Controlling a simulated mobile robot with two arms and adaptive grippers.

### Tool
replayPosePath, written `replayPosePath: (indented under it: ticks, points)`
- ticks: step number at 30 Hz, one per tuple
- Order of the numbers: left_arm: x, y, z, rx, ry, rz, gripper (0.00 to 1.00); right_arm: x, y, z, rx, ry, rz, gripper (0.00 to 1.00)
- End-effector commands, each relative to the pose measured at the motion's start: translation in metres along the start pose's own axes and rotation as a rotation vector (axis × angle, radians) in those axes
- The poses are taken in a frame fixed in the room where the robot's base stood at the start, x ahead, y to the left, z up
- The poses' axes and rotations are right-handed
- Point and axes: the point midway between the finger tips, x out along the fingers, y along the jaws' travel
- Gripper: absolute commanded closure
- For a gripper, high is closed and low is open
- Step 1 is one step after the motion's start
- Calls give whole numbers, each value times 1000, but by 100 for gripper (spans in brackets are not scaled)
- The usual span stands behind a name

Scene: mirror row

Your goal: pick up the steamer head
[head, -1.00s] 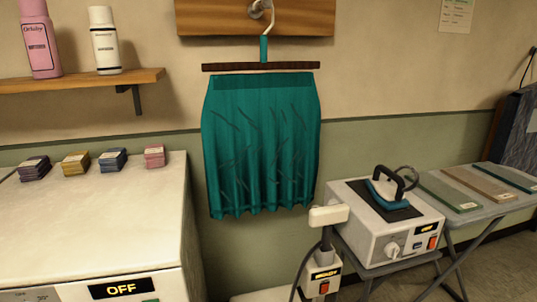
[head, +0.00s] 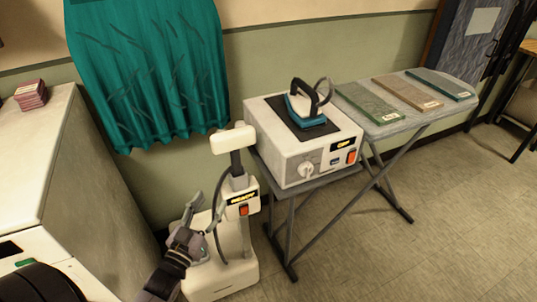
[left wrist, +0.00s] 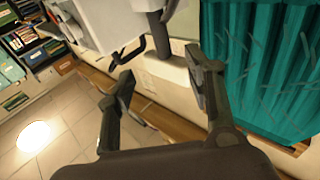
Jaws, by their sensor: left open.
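The cream steamer head (head: 232,138) is a block on top of a dark neck, seated on the white steamer unit (head: 232,256) that reads READY. A black hose curves down beside it. My left gripper (head: 200,228) is open, low and left of the neck in the head view, with the head above it. In the left wrist view the open fingers (left wrist: 160,72) frame the dark neck (left wrist: 160,38), with a pale surface behind. Whether they touch anything cannot be told. My right gripper is not in view.
A teal pleated skirt (head: 150,70) hangs behind. A white station with an iron (head: 305,105) stands on a stand at right, beside an ironing board (head: 408,118) with several fabric swatches. A white cabinet (head: 95,215) is at left.

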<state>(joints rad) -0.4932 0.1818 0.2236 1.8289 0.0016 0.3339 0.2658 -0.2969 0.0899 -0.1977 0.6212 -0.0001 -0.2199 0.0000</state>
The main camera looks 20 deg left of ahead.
Motion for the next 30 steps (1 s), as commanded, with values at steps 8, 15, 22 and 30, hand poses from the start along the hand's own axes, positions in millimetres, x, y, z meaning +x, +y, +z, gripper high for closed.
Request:
replayPosePath:
  ticks: [8, 15, 22, 30]
  points:
    - [41, 0, -14, 1, 27, 3, 52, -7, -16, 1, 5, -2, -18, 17]
    - [93, 0, -14, 2, 24, 3, 52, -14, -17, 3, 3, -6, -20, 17]
    - [121, 0, -13, 1, 21, 2, 52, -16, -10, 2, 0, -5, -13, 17]
    - [149, 0, -18, 2, 22, 3, 52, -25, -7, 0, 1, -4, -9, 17]
